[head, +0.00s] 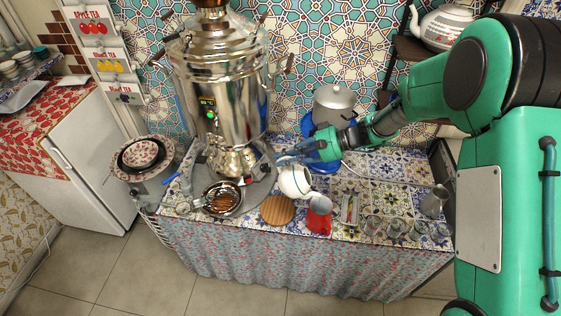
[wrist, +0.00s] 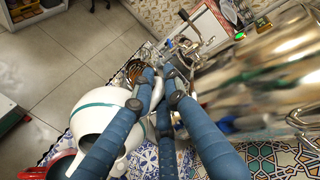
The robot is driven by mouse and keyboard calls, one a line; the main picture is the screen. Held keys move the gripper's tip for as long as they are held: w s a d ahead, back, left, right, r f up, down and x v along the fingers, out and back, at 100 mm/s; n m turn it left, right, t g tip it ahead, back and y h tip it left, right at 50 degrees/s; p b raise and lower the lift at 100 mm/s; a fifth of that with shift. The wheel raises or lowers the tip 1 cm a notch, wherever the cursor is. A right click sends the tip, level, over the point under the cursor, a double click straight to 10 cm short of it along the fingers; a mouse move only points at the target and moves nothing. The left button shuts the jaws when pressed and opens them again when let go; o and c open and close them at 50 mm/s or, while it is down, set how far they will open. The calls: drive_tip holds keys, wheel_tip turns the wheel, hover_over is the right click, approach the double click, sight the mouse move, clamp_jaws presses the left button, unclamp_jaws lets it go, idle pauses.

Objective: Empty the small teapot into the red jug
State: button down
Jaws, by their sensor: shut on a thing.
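The small teapot (head: 294,181) is white and hangs tilted above the tiled counter, leaning toward the red jug. In the wrist view its white body with a green band (wrist: 108,122) fills the lower left. My gripper (head: 291,158) is shut on the teapot from behind; the wrist view shows its blue fingers (wrist: 158,92) closed beside the body, with the gripped part mostly hidden. The red jug (head: 318,224) stands on the counter's front edge, and a red edge (wrist: 40,168) shows in the wrist view. A grey rounded shape over the jug hides its opening. I cannot tell whether liquid flows.
A tall shiny samovar (head: 215,110) stands left of my gripper, close by. A metal bowl (head: 222,199) and a round wooden board (head: 277,210) lie in front. Several glasses (head: 393,229) and a metal pot (head: 434,201) stand at right. A lidded pot (head: 334,103) is behind.

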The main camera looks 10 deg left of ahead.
drive_tip(key=shift+w+d+r+y+b, duration=0.1)
drive_tip(key=shift+d+r+y+b, duration=0.35)
drive_tip(key=shift+d+b, duration=0.25)
drive_tip(key=shift+w+d+r+y+b, duration=0.1)
drive_tip(key=shift+d+r+y+b, duration=0.3)
drive_tip(key=shift+d, duration=0.35)
drive_tip(key=d+r+y+b, duration=0.1)
drive_tip(key=d+y+b, duration=0.1)
drive_tip(key=d, duration=0.4)
drive_tip(key=w+d+r+y+b, duration=0.1)
drive_tip(key=d+r+y+b, duration=0.1)
drive_tip(key=d+y+b, duration=0.1)
drive_tip(key=shift+d+g+y, duration=0.4)
drive_tip(key=shift+d+y, duration=0.05)
drive_tip(key=shift+d, duration=0.9)
idle(3.2)
